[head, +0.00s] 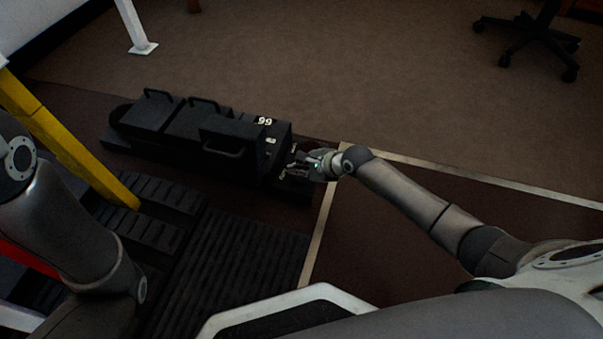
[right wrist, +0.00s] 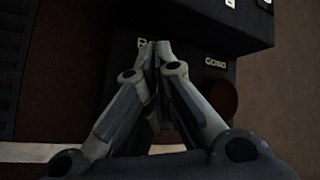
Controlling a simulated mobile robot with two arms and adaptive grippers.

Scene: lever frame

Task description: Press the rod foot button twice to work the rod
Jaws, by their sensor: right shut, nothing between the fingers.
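The black lever frame box (head: 200,130) stands on the floor left of centre in the head view. My right gripper (head: 298,165) is at its right end, over a low black ledge. In the right wrist view the right gripper (right wrist: 158,45) is shut and empty, with its fingertips over the black button panel (right wrist: 198,75). A label starting with R (right wrist: 143,43) shows beside the fingertips, partly covered. The rod foot button itself is hidden behind the fingers, and I cannot tell whether they touch it. A dark reddish round button (right wrist: 222,98) sits below the GONG label (right wrist: 215,62).
A yellow post (head: 65,140) and ribbed black plates (head: 230,255) are at the left. A white post foot (head: 143,47) stands behind the box. An office chair (head: 535,38) is at the back right. Brown floor (head: 400,90) behind the box is clear.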

